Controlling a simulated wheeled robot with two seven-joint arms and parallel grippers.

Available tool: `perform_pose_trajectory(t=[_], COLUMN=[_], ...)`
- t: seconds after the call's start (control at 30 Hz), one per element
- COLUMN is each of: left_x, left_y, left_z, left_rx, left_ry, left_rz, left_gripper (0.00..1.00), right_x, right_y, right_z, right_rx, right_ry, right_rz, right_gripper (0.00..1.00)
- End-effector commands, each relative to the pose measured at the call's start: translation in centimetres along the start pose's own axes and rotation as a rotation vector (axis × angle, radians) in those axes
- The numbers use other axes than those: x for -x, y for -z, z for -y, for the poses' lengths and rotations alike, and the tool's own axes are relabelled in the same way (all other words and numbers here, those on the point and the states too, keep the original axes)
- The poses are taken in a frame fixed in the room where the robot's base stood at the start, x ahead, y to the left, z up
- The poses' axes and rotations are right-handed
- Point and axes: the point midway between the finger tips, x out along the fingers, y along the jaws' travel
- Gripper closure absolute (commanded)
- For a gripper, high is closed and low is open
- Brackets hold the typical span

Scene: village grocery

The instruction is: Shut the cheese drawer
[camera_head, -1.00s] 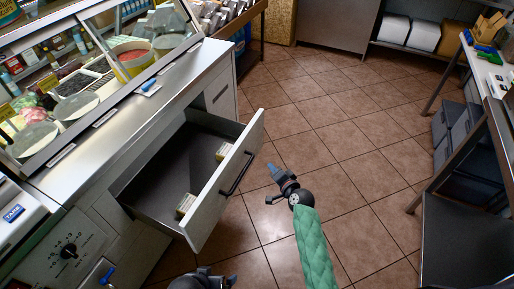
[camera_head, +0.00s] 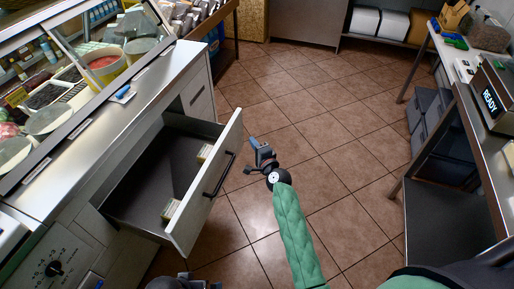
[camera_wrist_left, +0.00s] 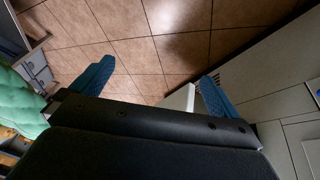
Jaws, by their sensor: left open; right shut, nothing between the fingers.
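The cheese drawer (camera_head: 190,222) stands pulled out of the counter, its pale front panel facing right with a dark bar handle (camera_head: 220,175). Two small packs, one near the far end (camera_head: 204,152) and one near the close end (camera_head: 171,209), lie inside against the front. My right gripper (camera_head: 258,146), on the green-sleeved arm, is shut and empty, to the right of the drawer front and apart from it. My left gripper (camera_head: 185,282) is only partly seen at the bottom edge. In the left wrist view its blue fingers (camera_wrist_left: 155,88) are spread, with a pale panel edge beyond them.
The steel counter (camera_head: 110,120) with food tubs runs along the left. A table (camera_head: 478,105) with a device reading READY stands at the right, with grey bins (camera_head: 420,125) under it. The tiled floor (camera_head: 330,150) between is clear.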

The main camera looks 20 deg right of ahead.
Motion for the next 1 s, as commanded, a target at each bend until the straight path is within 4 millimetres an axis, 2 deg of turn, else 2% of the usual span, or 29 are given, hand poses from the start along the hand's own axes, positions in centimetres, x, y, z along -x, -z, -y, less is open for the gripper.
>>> perform_pose_trajectory(t=[0.27,0.4,0.63,1.0], left_x=[1.1,1.8,3.0,2.9], left_y=[-0.1,-0.4,-0.4,-0.3], left_z=[0.6,0.8,1.2,1.3], left_rx=[0.006,0.008,0.013,0.02], left_ry=[0.017,0.026,0.036,0.037], left_rz=[0.023,0.044,0.056,0.058], left_gripper=[0.0,0.0,0.0,0.0], right_x=[-4.6,-6.0,-7.3,-7.5], right_y=[0.0,-1.3,-2.7,-2.9], right_z=[0.2,0.2,0.0,0.0], right_rx=[0.0,0.0,0.0,0.001], right_ry=[0.001,0.0,0.0,0.0], right_rz=[0.001,0.001,0.001,0.001], right_gripper=[1.0,1.0,1.0,1.0])
